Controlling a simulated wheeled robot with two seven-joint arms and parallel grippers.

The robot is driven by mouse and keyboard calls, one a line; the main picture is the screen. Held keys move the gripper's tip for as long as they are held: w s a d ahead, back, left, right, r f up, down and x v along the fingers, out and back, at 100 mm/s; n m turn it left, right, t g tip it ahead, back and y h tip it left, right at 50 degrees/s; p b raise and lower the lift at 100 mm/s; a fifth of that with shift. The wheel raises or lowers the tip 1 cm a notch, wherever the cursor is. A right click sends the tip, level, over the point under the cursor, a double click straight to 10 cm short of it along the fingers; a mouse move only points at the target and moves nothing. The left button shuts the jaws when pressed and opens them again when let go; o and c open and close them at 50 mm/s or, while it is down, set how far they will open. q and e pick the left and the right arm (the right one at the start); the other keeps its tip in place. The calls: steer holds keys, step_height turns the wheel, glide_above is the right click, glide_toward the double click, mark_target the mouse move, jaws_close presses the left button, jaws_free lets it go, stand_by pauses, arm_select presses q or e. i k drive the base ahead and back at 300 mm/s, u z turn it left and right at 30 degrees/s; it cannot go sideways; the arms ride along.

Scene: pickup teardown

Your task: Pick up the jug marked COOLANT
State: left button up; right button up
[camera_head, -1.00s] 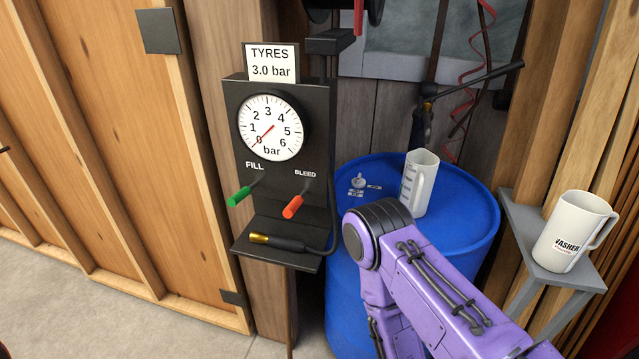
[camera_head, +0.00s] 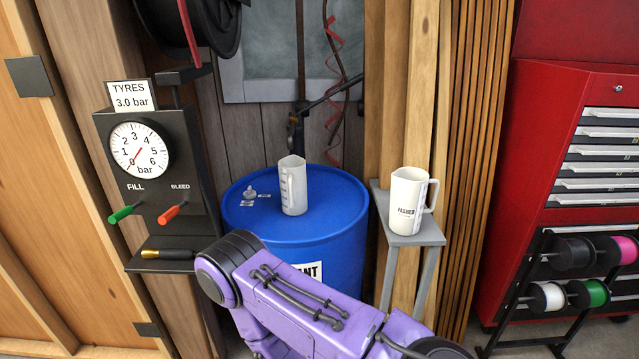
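Neither of my grippers is in view. Both jugs stand free.
A tyre-pressure panel (camera_head: 150,190) with gauge, levers and a protruding shelf stands left of the drum. A red tool cabinet (camera_head: 550,110) and a spool rack (camera_head: 560,292) stand at the right, behind bare floor.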

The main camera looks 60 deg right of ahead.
mark_target(293, 169)
steer(key=u, duration=0.05)
steer(key=k, duration=0.1)
steer(key=z, duration=1.7)
